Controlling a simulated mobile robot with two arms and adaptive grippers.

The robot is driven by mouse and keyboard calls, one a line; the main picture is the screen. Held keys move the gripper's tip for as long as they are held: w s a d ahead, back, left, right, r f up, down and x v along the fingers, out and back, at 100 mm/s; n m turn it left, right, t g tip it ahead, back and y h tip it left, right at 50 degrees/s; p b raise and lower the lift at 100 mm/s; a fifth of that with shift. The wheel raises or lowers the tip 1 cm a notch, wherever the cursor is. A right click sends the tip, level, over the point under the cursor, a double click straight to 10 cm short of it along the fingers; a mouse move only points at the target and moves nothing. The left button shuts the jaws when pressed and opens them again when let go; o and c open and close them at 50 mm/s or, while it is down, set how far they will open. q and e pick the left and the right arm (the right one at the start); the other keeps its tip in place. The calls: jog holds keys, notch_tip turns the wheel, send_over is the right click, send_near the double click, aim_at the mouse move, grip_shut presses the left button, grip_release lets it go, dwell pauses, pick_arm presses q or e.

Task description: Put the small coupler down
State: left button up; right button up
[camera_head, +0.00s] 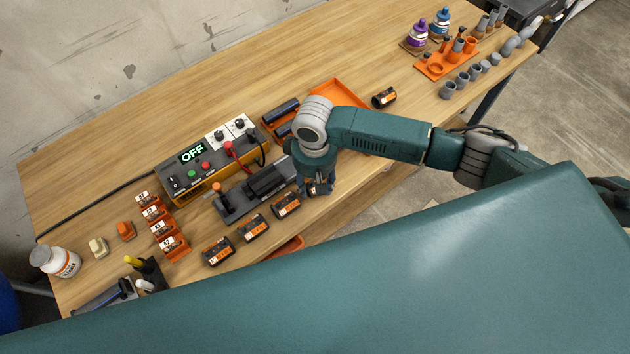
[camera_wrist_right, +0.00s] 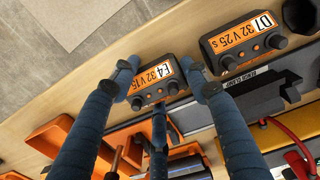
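My right gripper (camera_head: 318,187) points down at the right end of a row of black and orange units near the table's front edge. In the right wrist view its blue fingers (camera_wrist_right: 163,66) stand on either side of a small unit (camera_wrist_right: 155,84) labelled E4, with a third finger beside its lower edge. The frames do not show clearly whether the fingers press on it. In the head view the gripper mostly hides this unit. It seems at table level, but contact is hard to judge. My left gripper is not in view.
A larger D7 unit (camera_wrist_right: 252,45) lies close beside E4; it is also in the head view (camera_head: 286,205). Behind are a black clamp (camera_head: 265,183) and a power box (camera_head: 200,165) reading OFF. An orange tray (camera_head: 340,94) lies behind my arm.

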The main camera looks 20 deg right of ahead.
aim_at(315, 182)
jog(key=shift+r, duration=0.55)
notch_tip(315, 182, up, 11)
jog(key=b, duration=0.1)
jog(key=shift+r, duration=0.15)
dwell(0.4)
